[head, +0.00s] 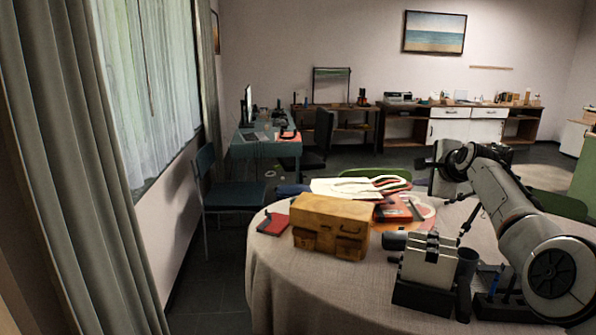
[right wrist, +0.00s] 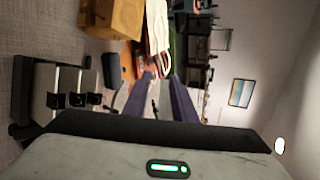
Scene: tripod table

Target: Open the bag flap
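The tan-brown bag (head: 330,226) stands upright on the round table, left of the table's middle, with pockets on its front. Its top looks covered, but the flap's edge is hard to make out. In the right wrist view the bag (right wrist: 122,18) shows at the top, partly cut off. My right gripper (head: 427,163) is above the table, to the right of the bag and apart from it. In the right wrist view its two fingers (right wrist: 163,88) are spread with nothing gripped between them. My left gripper is not in view.
The table (head: 285,290) has a beige cloth. Behind the bag lie a white tote bag (head: 340,189) and red items (head: 398,209). A small red-and-black object (head: 272,224) is to its left. A white, black-based device (head: 428,264) stands right of it. A chair (head: 222,190) is behind left.

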